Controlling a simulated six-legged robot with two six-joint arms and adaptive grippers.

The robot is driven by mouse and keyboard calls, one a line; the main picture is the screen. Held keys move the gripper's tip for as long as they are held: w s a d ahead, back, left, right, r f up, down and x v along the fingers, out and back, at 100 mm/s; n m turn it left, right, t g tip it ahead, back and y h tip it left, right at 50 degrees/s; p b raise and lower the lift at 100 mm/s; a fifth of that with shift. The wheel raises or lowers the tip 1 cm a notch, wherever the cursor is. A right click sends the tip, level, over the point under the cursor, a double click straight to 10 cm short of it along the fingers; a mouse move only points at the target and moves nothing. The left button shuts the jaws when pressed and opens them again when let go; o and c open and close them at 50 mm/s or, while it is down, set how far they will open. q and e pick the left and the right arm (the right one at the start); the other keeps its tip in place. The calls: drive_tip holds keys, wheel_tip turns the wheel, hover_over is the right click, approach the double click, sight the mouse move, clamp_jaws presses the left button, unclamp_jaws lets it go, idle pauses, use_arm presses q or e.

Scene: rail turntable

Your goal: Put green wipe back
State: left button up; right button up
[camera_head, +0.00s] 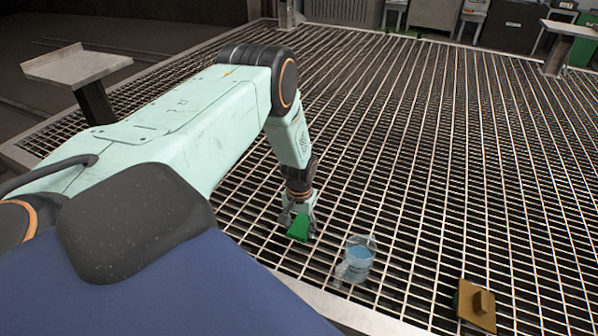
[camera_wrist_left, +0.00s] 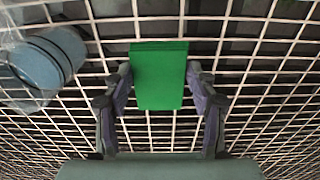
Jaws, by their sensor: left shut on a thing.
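The green wipe (camera_head: 299,228) is a flat green block held at the tip of my left gripper (camera_head: 299,208). In the left wrist view the green wipe (camera_wrist_left: 158,75) sits between the two fingers of my left gripper (camera_wrist_left: 158,88), which is shut on it. Only grating shows behind the wipe. I cannot tell whether the wipe touches the grating or hangs just above it. My right gripper is not in view.
A tan block with a handle (camera_head: 477,305) lies at the lower right. A grey stand (camera_head: 78,65) is at the left. The middle grating is clear.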

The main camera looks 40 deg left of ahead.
use_arm(q)
drive_tip(key=b, duration=0.3)
hover_over(300, 252)
wheel_tip(300, 252, down, 6)
drive_tip(key=shift+r, duration=0.1)
drive_tip(key=shift+s+f, duration=0.1)
drive_tip(key=shift+f, duration=0.25)
wheel_tip(300, 252, down, 3)
drive_tip(key=shift+f+b, duration=0.2)
drive_tip(key=shift+b, duration=0.7)
drive_tip(key=shift+r, duration=0.1)
drive_tip(key=shift+r, duration=0.1)
drive_tip(key=shift+f, duration=0.25)
drive_tip(key=o, duration=1)
drive_tip(key=shift+r, duration=0.1)
